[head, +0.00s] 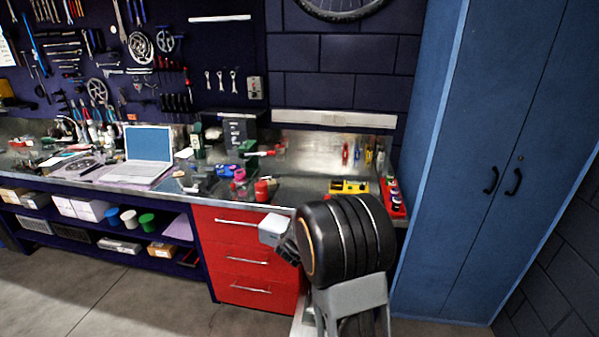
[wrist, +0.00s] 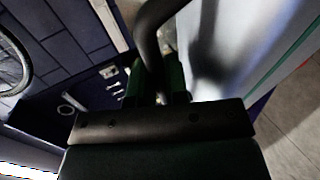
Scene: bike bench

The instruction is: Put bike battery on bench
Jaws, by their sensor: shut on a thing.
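In the wrist view my gripper (wrist: 160,97) is shut on a dark curved bar, which looks like the handle of the bike battery. A large pale surface with a green stripe (wrist: 240,45) fills the upper right there and looks like the battery's body. In the head view a pale block and a small black part (head: 288,250) show beside my black arm, in front of the red drawers. I cannot tell there which is gripper and which is battery; my arm hides the rest. The bench (head: 300,185) is behind, with a metal top.
A laptop (head: 148,145) stands on the bench's left part. A red cup (head: 262,190), a yellow item (head: 349,187) and a red tray (head: 393,200) are near its right end. Some bare top lies between cup and yellow item. A blue cabinet (head: 480,170) stands at right.

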